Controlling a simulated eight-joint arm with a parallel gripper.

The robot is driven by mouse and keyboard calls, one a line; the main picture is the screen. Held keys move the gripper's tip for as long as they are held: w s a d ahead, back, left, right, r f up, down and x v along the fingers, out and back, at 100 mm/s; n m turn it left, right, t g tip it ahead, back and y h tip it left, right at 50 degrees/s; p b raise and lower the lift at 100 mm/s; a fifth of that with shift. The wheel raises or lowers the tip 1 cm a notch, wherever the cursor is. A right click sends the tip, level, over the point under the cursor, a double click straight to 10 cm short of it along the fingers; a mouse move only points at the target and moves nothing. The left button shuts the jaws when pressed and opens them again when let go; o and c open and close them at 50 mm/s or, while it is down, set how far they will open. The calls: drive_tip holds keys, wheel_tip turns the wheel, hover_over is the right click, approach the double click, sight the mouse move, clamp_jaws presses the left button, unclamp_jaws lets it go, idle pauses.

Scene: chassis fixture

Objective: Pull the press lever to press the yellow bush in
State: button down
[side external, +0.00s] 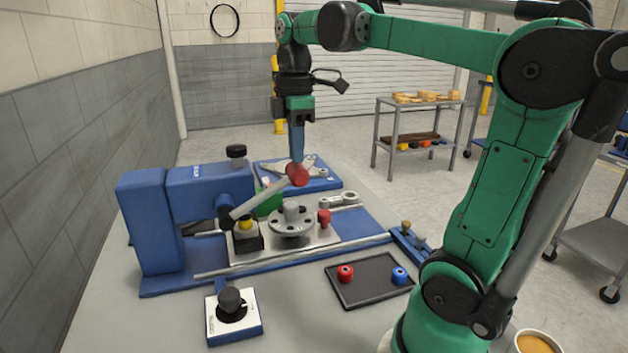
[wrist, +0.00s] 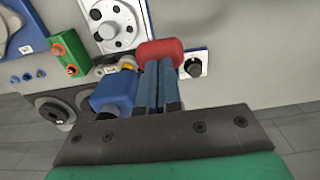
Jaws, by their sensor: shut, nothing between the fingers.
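The blue press (side external: 150,225) stands at the left of the bench. Its lever (side external: 258,197) is a grey bar, slanting up to the right to a red knob (side external: 298,175). The yellow bush (side external: 246,223) sits on a black block under the press head, partly hidden by the lever. My gripper (side external: 297,158) points down with its fingers shut and empty, tips right at the knob; I cannot tell if they touch. In the wrist view the shut fingers (wrist: 158,75) reach the red knob (wrist: 160,50), with the blue press head (wrist: 115,92) to the left.
A round grey flange (side external: 291,221) and a red peg (side external: 324,218) stand right of the bush. A black tray (side external: 368,291) holds a red and a blue ring. A dial box (side external: 233,324) sits in front.

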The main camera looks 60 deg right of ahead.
drive_tip(key=shift+f, duration=0.35)
idle(0.3)
